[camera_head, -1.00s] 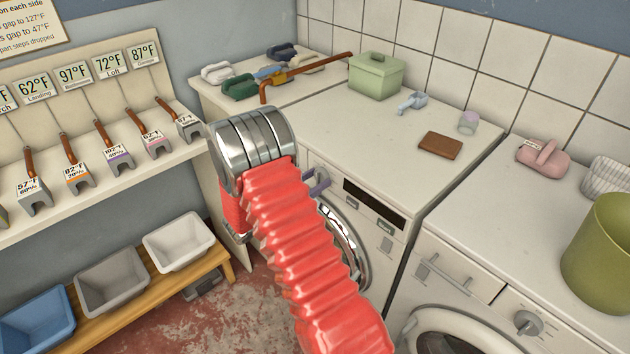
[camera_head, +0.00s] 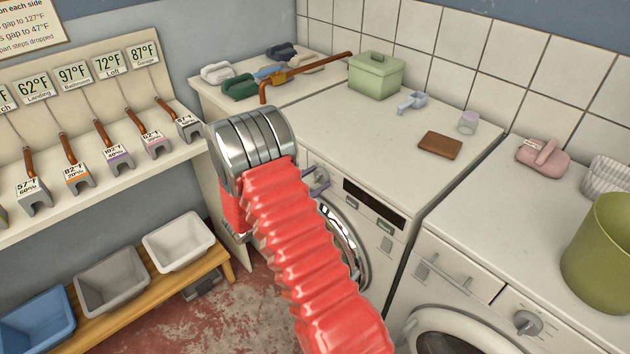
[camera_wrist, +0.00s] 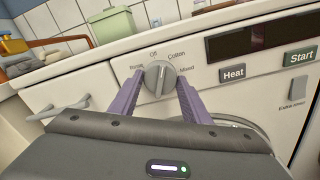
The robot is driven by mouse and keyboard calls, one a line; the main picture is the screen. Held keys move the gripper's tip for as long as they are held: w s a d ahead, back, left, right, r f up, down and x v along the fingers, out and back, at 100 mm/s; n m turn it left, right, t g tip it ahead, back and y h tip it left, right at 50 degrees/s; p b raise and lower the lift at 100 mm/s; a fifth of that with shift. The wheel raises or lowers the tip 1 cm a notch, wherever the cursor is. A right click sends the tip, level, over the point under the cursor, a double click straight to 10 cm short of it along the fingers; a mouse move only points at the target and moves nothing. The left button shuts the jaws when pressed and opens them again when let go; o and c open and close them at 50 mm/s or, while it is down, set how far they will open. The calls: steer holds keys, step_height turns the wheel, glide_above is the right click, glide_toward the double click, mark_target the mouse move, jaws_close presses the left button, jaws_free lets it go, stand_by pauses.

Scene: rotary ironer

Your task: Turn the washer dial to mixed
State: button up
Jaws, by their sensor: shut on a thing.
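The washer dial (camera_wrist: 160,79) is a round grey knob with a raised grip bar on the washer's white front panel. Rinse, Off, Cotton and Mixed are printed around it, with Mixed at its right. The bar stands nearly upright, its top leaning slightly right; the exact setting is hard to read. My gripper (camera_wrist: 159,83) has its two purple fingers on the left and right of the dial, shut on it. In the head view my gripper (camera_head: 317,180) is at the washer front (camera_head: 385,215), and the dial is hard to make out there.
Heat (camera_wrist: 233,74) and Start (camera_wrist: 299,57) buttons and a dark display (camera_wrist: 262,37) are right of the dial. A drawer handle (camera_wrist: 60,108) is at its left. A green box (camera_head: 375,76) and brown block (camera_head: 440,145) lie on top. A second machine (camera_head: 470,265) stands at right.

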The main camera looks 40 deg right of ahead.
steer(key=m, duration=0.6)
steer(key=shift+a+m, duration=0.1)
steer(key=shift+m, duration=0.2)
steer(key=m, duration=0.4)
steer(key=shift+f+m, duration=0.1)
steer(key=shift+m, duration=1.1)
steer(key=o, duration=1)
steer(key=a, duration=0.4)
steer(key=s+a, duration=0.1)
steer(key=a, duration=0.4)
steer(key=s+a, duration=0.1)
steer(key=a, duration=0.3)
steer(key=shift+a, duration=0.35)
